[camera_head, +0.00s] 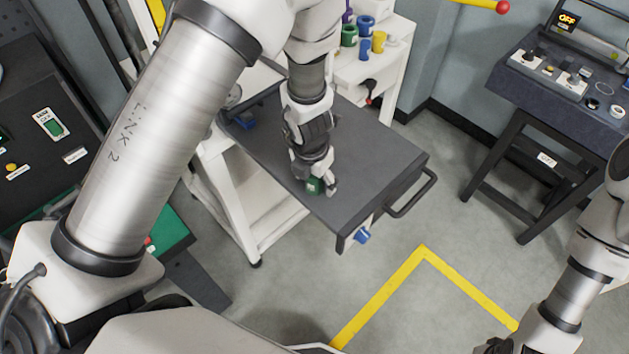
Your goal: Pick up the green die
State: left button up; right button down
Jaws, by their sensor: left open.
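The green die (314,187) sits on the dark grey top of the cart (375,165), near its front edge. My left gripper (318,187) reaches down over the die from above. Its fingers are open, with the die between or right beside them; the fingers hide part of it, and I cannot tell whether they touch it. My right gripper (497,346) shows only in part at the bottom edge, far from the die, and its fingers are cut off.
The cart has a black handle (411,194) at right and a blue piece (362,236) below its edge. A white shelf with colored cups (350,36) stands behind. A dark test bench (560,85) is at right. Yellow-marked floor (425,252) is clear in front.

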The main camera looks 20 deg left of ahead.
pick_arm(q)
jog(key=shift+r, duration=0.15)
grip_shut()
